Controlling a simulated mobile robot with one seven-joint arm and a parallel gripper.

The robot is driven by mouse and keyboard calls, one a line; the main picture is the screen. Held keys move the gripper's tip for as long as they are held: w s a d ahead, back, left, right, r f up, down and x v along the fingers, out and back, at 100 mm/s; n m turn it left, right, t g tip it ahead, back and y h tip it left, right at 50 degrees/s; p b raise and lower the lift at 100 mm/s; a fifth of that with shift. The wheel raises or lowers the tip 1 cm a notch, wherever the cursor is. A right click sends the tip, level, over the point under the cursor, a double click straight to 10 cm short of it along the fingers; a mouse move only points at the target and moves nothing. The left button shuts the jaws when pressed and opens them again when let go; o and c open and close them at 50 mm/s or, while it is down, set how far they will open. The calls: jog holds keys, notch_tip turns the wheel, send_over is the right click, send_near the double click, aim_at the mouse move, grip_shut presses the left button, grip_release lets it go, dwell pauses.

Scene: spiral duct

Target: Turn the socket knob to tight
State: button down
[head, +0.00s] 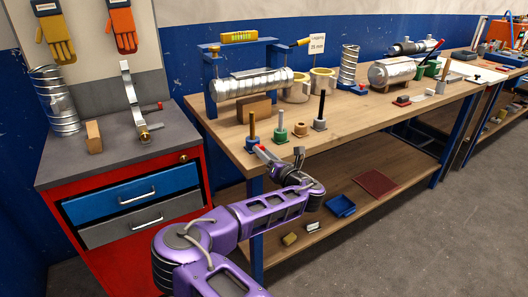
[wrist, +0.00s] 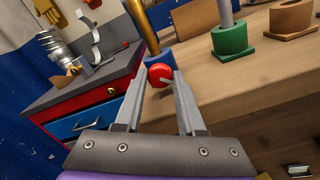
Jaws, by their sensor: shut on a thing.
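The red round knob (wrist: 160,73) sits at the front of a blue socket (wrist: 153,60), and a pale mark crosses its face. A gold-brown rod (wrist: 141,25) stands upright in that socket. The rod (head: 252,124) also shows in the head view, at the bench's front left. My gripper (wrist: 161,78) is shut on the red knob, with one grey finger on each side of it. In the head view my gripper (head: 264,153) reaches the bench edge from the right. The knob's far side and its join to the socket are hidden.
A green socket with a grey rod (head: 280,132), a tan ring (head: 299,130) and a black rod (head: 321,108) stand to the right on the workbench (head: 365,118). A blue clamp frame (head: 211,75) with spiral duct (head: 250,82) stands behind. A red cabinet (head: 115,215) is at left.

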jog(key=shift+f, duration=0.1)
jog(key=c, duration=0.5)
grip_release()
jog(key=v, duration=1.7)
jog(key=shift+s+d+p, duration=0.2)
jog(key=shift+p, duration=0.15)
